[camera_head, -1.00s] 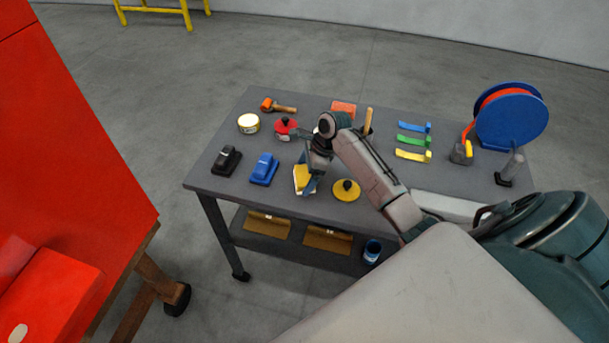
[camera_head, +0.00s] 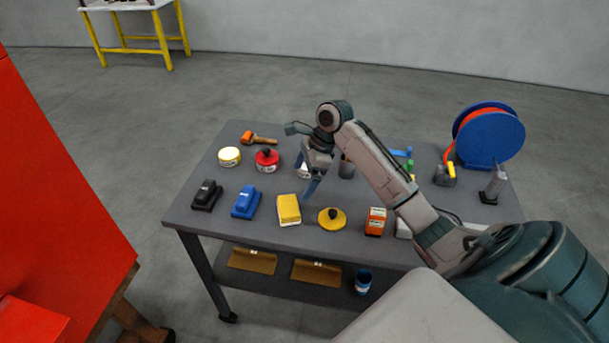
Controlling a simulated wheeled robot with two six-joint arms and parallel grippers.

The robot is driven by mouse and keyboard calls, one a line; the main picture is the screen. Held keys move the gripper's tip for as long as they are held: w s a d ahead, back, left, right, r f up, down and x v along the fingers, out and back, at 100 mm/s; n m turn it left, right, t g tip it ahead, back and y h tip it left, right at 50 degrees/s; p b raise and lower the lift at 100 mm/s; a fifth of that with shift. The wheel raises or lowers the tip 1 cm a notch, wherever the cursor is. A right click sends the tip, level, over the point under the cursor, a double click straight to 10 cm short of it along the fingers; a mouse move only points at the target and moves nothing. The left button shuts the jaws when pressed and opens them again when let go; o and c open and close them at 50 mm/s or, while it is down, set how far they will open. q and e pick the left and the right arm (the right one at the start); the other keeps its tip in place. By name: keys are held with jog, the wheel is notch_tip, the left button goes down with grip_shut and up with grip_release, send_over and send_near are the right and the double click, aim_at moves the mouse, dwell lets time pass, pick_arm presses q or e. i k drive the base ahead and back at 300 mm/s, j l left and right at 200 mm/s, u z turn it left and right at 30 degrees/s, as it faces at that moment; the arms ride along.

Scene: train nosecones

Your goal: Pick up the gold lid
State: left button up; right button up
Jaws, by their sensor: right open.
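The gold lid (camera_head: 331,224) is a flat yellow disc with a black knob. It lies on the grey table near the front edge, between a yellow block (camera_head: 289,208) and an orange box (camera_head: 376,215). My right gripper (camera_head: 306,180) is open and empty above the table, behind and slightly left of the lid, apart from it. It partly hides a white can (camera_head: 302,171) behind it. My left gripper is not in view.
A black block (camera_head: 207,194) and a blue block (camera_head: 246,202) stand left of the yellow block. A blue reel (camera_head: 488,138) stands far right.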

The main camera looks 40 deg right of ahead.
aim_at(331, 219)
jog(key=z, duration=1.4)
